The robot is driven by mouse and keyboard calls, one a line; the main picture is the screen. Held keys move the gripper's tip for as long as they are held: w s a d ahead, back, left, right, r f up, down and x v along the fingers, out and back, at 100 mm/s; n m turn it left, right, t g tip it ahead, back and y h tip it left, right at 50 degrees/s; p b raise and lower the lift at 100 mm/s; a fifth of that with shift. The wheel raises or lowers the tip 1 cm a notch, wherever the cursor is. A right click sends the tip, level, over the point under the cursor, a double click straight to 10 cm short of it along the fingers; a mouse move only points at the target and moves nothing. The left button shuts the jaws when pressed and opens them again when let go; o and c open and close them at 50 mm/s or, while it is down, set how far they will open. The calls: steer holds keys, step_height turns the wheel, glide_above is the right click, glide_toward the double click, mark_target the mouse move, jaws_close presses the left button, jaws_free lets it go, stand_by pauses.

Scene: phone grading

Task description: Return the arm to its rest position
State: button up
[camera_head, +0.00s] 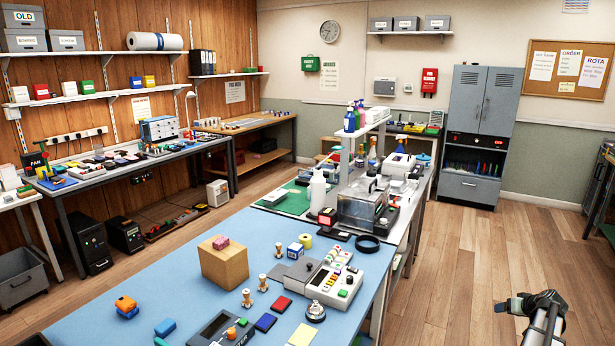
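My arm (544,322) rises into the bottom right corner, over the wooden floor and to the right of the blue-topped bench (130,285). My gripper (507,305) is at its upper end, dark, pointing left and apart from the bench. The fingertips are small and dark, so I cannot tell whether they are open or shut. I see nothing clearly held in it. The lower arm is cut off by the picture edge.
The bench holds a cardboard box (223,262), a keypad device (331,283), a black ring (367,243) and stamps. A grey cabinet (482,130) stands at the back. A dark shelf edge (603,185) is at right. The floor (470,250) around my gripper is clear.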

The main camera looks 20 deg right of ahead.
steer(key=a+f+n+g+y, duration=0.1)
steer(key=a+f+g+y, duration=0.1)
steer(key=a+f, duration=1)
steer(key=a+f+g+y, duration=0.15)
steer(key=a+f, duration=0.35)
steer(key=a, duration=1.2)
steer(key=a+f+n+g+y, duration=0.1)
steer(key=a+f+g, duration=0.1)
steer(key=a+f, duration=1)
steer(key=s+a+f+n+g, duration=0.15)
steer(key=s+a, duration=0.25)
steer(key=a, duration=0.4)
steer(key=s+a+f+g, duration=0.1)
steer(key=s+a+g, duration=0.1)
steer(key=s+a, duration=0.4)
steer(key=s+a+f+g, duration=0.1)
steer(key=s+a+g, duration=0.15)
steer(key=a, duration=0.65)
steer(key=s+a+n+g+h, duration=0.1)
steer(key=s+a, duration=0.3)
steer(key=s, duration=0.4)
steer(key=s+a+n+g+h, duration=0.1)
steer(key=s+a, duration=0.3)
steer(key=s, duration=0.5)
steer(key=shift+s+a+g, duration=0.15)
steer(key=shift+s+g, duration=0.15)
steer(key=shift+g, duration=0.25)
